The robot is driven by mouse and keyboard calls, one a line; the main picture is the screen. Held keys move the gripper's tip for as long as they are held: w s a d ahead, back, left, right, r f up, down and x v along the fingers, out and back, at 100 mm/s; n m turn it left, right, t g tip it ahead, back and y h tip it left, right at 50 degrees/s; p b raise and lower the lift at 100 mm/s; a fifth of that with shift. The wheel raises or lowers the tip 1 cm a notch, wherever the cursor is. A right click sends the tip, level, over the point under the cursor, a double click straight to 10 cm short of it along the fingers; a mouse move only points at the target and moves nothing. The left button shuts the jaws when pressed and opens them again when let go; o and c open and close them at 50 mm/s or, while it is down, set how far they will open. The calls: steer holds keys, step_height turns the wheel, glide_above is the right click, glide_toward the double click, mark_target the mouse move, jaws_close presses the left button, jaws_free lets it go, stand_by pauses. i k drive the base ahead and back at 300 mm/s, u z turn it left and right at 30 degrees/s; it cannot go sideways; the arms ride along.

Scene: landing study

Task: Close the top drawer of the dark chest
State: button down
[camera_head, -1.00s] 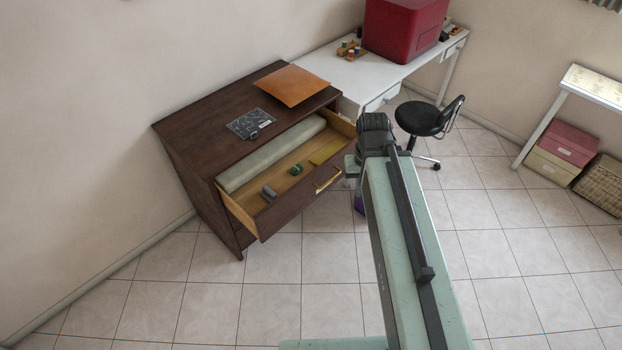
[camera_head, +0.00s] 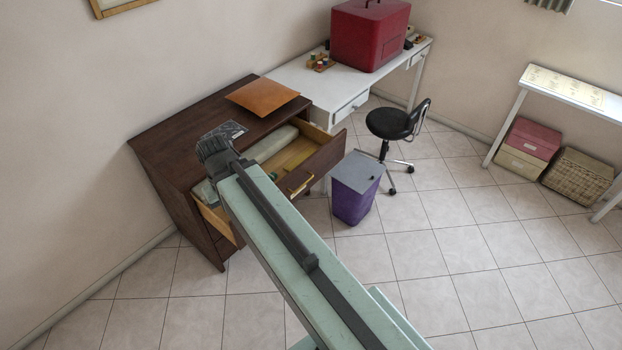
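The dark chest (camera_head: 161,153) stands against the wall at the left. Its top drawer (camera_head: 322,164) is pulled out, with a brass handle (camera_head: 299,187) on its front. A grey-green roll (camera_head: 272,143) lies along the back of the drawer, and part of the wooden floor shows. My arm crosses in front of the drawer's left part and hides much of what lies there. The dark end of my arm, with my gripper (camera_head: 214,148), shows over the left part of the drawer and chest top. Its fingers cannot be made out, nor whether it touches anything.
An orange folder (camera_head: 262,96) and a dark patterned sheet (camera_head: 232,130) lie on the chest top. A purple bin (camera_head: 355,198) with a grey lid stands right of the drawer. A black stool (camera_head: 393,124) is by the white desk (camera_head: 318,88).

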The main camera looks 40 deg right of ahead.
mark_target(280, 146)
steer(key=u, duration=0.05)
steer(key=i, duration=0.95)
steer(key=z, duration=0.05)
